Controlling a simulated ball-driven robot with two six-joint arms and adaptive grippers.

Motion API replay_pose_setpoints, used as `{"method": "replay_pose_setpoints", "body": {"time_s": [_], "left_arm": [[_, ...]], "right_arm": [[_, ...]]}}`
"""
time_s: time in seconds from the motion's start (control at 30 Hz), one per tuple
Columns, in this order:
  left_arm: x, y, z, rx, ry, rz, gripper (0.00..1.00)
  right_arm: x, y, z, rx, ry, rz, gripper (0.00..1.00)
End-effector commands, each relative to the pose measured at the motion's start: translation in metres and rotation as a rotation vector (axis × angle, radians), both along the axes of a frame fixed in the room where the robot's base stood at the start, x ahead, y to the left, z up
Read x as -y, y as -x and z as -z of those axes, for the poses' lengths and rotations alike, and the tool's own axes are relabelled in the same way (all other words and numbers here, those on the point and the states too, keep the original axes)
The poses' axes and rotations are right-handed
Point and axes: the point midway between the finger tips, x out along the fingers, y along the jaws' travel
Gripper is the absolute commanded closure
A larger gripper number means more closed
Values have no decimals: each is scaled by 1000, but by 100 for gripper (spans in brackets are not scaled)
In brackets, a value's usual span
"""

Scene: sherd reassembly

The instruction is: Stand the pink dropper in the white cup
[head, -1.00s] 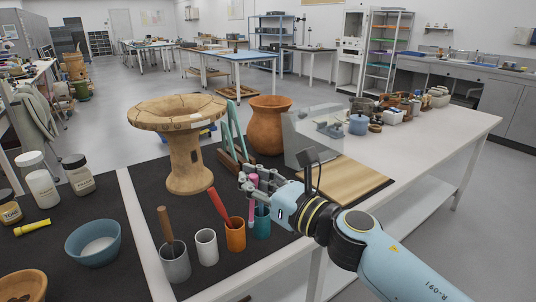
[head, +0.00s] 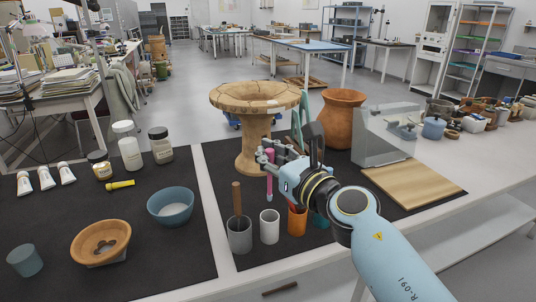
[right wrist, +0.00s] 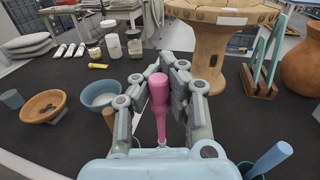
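The pink dropper (head: 269,178) hangs upright from my right gripper (head: 270,160). In the right wrist view the dropper (right wrist: 159,100) stands between the two fingers of the gripper (right wrist: 164,82), which are closed around it. The white cup (head: 269,228) stands on the black mat, and the dropper's lower end is above it, apart from its rim. In the right wrist view I cannot make out the white cup. My left gripper is not in view.
A grey cup (head: 239,236) with a wooden handle (head: 237,198) stands left of the white cup. An orange cup (head: 297,222) and a teal cup (head: 320,219) stand to its right, partly behind my gripper. A blue bowl (head: 171,207) and a large clay stand (head: 254,140) are nearby.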

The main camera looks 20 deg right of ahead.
Motion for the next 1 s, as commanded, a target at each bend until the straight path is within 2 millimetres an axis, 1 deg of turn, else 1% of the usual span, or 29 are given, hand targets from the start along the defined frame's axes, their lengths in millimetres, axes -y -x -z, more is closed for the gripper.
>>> {"method": "replay_pose_setpoints", "body": {"time_s": [0.03,0.2,0.5,1.0], "left_arm": [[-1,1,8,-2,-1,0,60],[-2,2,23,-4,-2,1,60],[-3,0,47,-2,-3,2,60],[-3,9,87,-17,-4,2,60]], "right_arm": [[0,0,8,-1,0,0,100],[0,0,23,-1,0,0,100],[0,0,48,-1,0,0,100],[0,0,92,-1,0,0,100]]}}
